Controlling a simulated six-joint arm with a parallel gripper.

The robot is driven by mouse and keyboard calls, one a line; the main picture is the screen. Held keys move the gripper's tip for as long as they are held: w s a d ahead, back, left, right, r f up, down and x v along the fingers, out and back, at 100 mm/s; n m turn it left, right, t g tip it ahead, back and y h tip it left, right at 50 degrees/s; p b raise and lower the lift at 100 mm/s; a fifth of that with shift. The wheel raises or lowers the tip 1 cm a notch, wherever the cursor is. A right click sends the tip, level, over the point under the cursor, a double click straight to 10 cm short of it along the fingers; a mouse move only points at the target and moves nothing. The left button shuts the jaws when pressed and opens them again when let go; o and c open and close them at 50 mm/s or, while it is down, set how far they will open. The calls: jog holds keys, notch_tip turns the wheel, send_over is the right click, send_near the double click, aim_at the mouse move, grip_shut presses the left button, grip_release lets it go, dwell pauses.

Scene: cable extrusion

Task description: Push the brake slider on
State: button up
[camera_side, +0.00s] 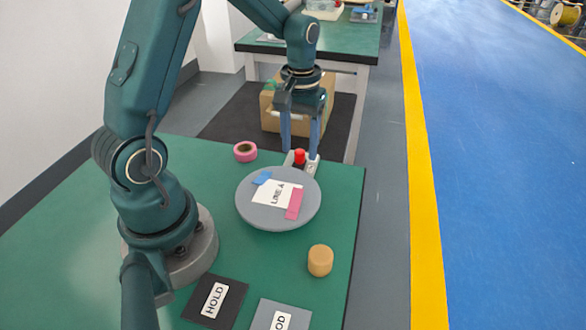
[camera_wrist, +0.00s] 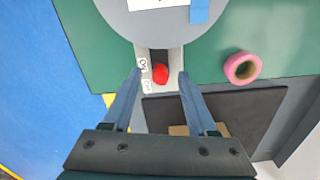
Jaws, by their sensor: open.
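The brake slider's red knob (camera_side: 299,157) sits on a light grey track (camera_side: 310,168) at the table's far edge, just beyond a round grey disc (camera_side: 255,216). In the wrist view the knob (camera_wrist: 160,75) stands in a dark slot, a short way from the disc's rim. Two small white labels (camera_wrist: 143,65) lie left of the slot; their lettering is too small to read surely. My gripper (camera_side: 300,151) is open and points down, with one finger on each side of the knob. In the wrist view the fingertips (camera_wrist: 160,71) appear apart from the knob.
The disc carries a white card, blue tape and pink tape. A pink tape roll (camera_side: 245,151) lies left of the slider. A tan cylinder (camera_side: 320,261), a black HOLD plate (camera_side: 215,301) and a grey plate (camera_side: 281,316) are nearer. A cardboard box (camera_side: 270,112) stands beyond the table.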

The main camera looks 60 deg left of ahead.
aim_at(300, 152)
jog(key=shift+r, duration=2.15)
jog(key=s+d+r+m+t, duration=0.3)
jog(key=d+r, duration=0.4)
jog(key=r, duration=0.2)
jog(key=s+d+f+m+t, duration=0.2)
jog(key=s+d+m, duration=0.1)
jog(key=s, duration=0.6)
jog(key=shift+d+m+t, duration=0.3)
jog(key=shift+d+m, duration=0.1)
